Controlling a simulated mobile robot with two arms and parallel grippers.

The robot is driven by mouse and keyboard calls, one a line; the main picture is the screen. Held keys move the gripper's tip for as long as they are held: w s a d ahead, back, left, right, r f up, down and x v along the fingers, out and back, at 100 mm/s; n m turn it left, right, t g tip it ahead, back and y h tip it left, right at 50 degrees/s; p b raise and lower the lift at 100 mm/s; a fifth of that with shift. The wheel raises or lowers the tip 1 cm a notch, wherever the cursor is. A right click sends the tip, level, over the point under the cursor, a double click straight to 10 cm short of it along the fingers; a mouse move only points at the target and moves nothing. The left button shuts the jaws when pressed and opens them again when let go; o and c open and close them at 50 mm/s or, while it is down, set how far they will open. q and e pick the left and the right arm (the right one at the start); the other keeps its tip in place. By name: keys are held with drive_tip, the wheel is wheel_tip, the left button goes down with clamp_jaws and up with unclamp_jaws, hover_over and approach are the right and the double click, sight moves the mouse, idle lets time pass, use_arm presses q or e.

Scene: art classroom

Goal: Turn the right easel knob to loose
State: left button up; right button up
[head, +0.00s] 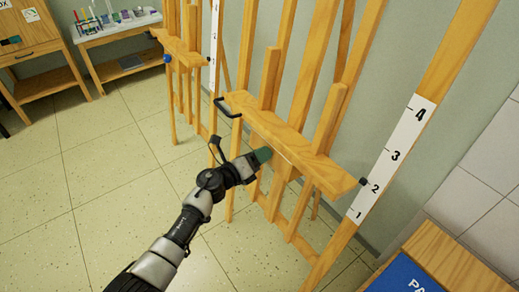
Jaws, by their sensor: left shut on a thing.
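The right easel (300,150) is a light wood frame with a ledge. A teal-green knob (263,154) shows under the ledge, left of its middle. My left gripper (250,162) reaches up from below and is shut on this knob, hiding part of it. A white scale (391,160) marked 1 to 4 runs along the easel's right post, with a small dark pointer (363,181) by the 2. A black handle (228,107) sits at the ledge's left end. I cannot read the knob's turn. My right gripper is out of view.
A second easel (180,45) with a blue knob (168,60) stands behind to the left. A white table (118,28) and a wooden cabinet (30,45) stand at the far left. A wooden box (460,265) is at lower right. The tiled floor at left is clear.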

use_arm(q)
drive_tip(key=n+p, duration=0.1)
drive_tip(key=n, duration=0.1)
drive_tip(key=n+p, duration=0.1)
drive_tip(key=p, duration=0.1)
drive_tip(key=n+y+p, duration=0.1)
drive_tip(key=n, duration=0.1)
drive_tip(key=shift+r+n+t+p, duration=0.3)
drive_tip(key=shift+p, duration=0.1)
drive_tip(key=n+p, duration=0.2)
drive_tip(key=n, duration=0.1)
drive_tip(key=shift+y, duration=0.4)
drive_tip(key=n+p, duration=0.3)
drive_tip(key=shift+y, duration=0.3)
drive_tip(key=shift+f+n+p, duration=0.15)
drive_tip(key=shift+n+p, duration=0.75)
drive_tip(key=shift+n, duration=0.5)
drive_tip(key=o, duration=0.9)
drive_tip(key=shift+f, duration=0.1)
drive_tip(key=shift+s, duration=0.1)
